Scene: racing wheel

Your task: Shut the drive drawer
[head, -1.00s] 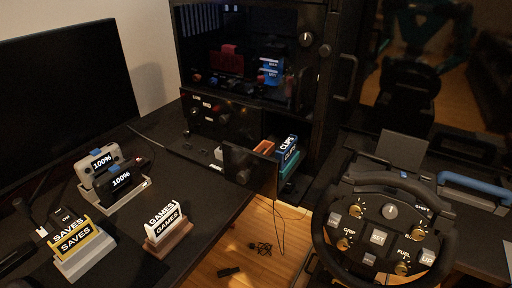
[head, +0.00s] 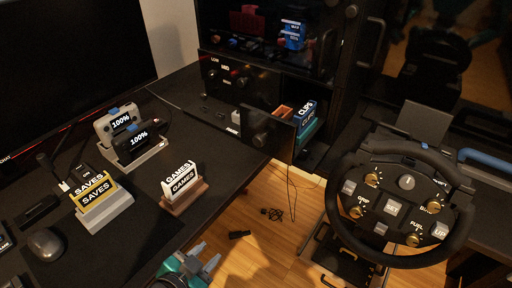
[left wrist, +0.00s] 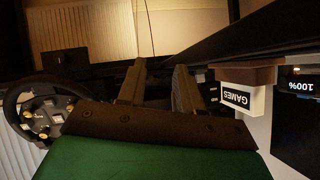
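The drive drawer (head: 269,130) stands pulled out below the glass-fronted cabinet, its dark front panel with a round knob facing the room. Inside it show an orange-brown item, a blue CLIPS box (head: 305,111) and a teal item. My left gripper (head: 203,258) is at the bottom of the head view, well in front of and below the drawer and touching nothing there. In the left wrist view its two fingers (left wrist: 158,82) are apart with nothing seen between them. My right gripper is not in view.
The desk (head: 225,165) at left holds a GAMES card stand (head: 183,187), a SAVES stand (head: 103,203) and a mouse (head: 46,244). A racing wheel (head: 399,205) stands at right. Wooden floor with cables lies between them.

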